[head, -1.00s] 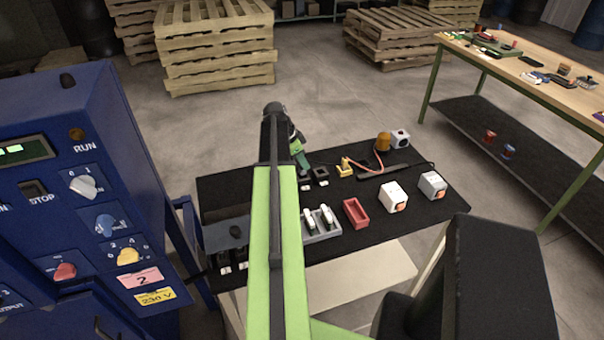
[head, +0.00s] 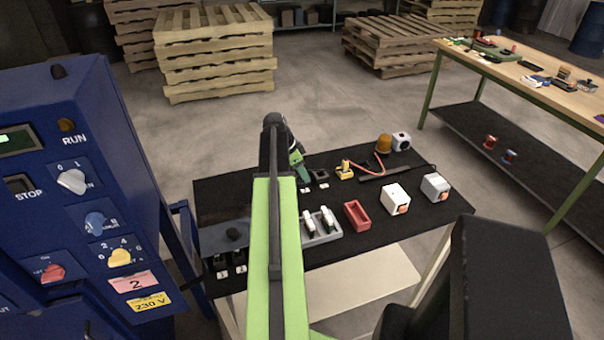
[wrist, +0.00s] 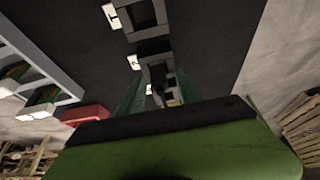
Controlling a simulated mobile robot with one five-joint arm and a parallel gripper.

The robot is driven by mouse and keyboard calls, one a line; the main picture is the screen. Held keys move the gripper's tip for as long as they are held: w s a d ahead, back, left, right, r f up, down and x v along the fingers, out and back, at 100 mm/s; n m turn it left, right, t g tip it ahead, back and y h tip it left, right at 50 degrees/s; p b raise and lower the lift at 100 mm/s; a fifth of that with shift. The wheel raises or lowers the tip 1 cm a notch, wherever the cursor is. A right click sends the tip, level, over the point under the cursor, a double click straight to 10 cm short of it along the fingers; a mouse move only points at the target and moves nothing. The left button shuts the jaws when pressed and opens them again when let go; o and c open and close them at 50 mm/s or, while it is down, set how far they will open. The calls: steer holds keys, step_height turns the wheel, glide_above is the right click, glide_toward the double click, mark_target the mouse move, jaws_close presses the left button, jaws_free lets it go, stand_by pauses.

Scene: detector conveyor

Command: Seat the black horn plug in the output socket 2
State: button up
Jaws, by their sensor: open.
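My gripper (head: 301,168) is low over the far part of the black table mat, partly hidden by my own arm in the head view. In the wrist view its green fingers (wrist: 160,95) stand apart. A small dark piece (wrist: 168,82) shows between them; I cannot tell if it is the black horn plug or whether the fingers touch it. Two dark square sockets (head: 320,175) with white labels sit just right of the gripper in the head view. In the wrist view, grey-framed sockets (wrist: 152,46) line up beyond the fingers.
A yellow plug (head: 344,172) has an orange cable to an amber beacon (head: 384,143). A grey tray (head: 318,238), a red tray (head: 353,215) and white boxes (head: 396,197) stand nearer. A blue cabinet (head: 85,190) is at left.

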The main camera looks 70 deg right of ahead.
steer(key=p+v, duration=1.1)
steer(key=v, duration=0.1)
steer(key=shift+r, duration=0.15)
